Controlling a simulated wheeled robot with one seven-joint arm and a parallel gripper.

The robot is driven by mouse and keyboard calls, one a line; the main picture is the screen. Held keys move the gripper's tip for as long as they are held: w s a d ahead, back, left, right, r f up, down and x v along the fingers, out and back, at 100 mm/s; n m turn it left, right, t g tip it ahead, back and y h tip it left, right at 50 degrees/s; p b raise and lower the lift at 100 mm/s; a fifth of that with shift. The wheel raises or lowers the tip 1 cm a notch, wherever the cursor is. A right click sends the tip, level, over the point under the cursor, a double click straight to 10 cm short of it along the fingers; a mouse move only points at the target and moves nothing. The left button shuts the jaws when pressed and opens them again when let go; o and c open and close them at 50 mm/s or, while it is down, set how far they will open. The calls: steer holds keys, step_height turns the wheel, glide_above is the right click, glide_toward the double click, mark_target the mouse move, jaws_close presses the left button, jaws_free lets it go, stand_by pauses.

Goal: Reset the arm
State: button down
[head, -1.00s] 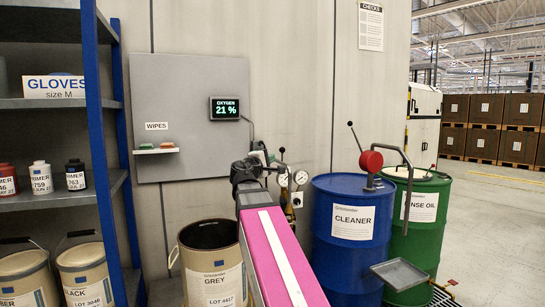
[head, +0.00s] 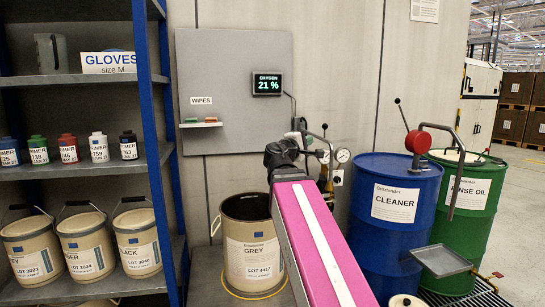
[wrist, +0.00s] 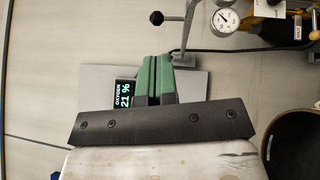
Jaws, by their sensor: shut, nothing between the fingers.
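My arm, pink with a white stripe, reaches up from the bottom of the head view and ends in a dark wrist (head: 282,155) in front of the grey wall. The fingers cannot be made out there. In the wrist view my gripper (wrist: 156,75) shows its two green fingers close together, shut and empty. They point toward the wall, with the oxygen display (wrist: 125,94) just left of them.
An open pail labelled GREY (head: 253,262) stands left of my arm. The blue cleaner drum (head: 390,240) and the green rinse oil drum (head: 478,225) stand to its right, with a tray (head: 442,261) in front. A shelf with a blue post (head: 157,150) is at left.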

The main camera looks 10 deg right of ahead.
step_height(320, 180, down, 30)
steer(key=w+a+m+g+y, duration=0.1)
steer(key=a+m+g+y, duration=0.3)
steer(key=y, duration=0.3)
steer(key=s+a+f+m+g+y, duration=0.1)
steer(key=s+a+f+g+y, duration=0.1)
steer(key=f, duration=0.6)
steer(key=s+a+f+m+g+y, duration=0.2)
steer(key=s+a+f+g+y, duration=0.1)
steer(key=f, duration=0.6)
steer(key=s+a+f+m+g+y, duration=0.2)
steer(key=s+a+f+y, duration=0.1)
steer(key=s+f, duration=0.3)
step_height(320, 180, down, 2)
steer(key=shift+a+f+g+y, duration=0.2)
steer(key=shift+a+g+y, duration=0.15)
steer(key=shift+a, duration=0.5)
steer(key=shift+d, duration=0.1)
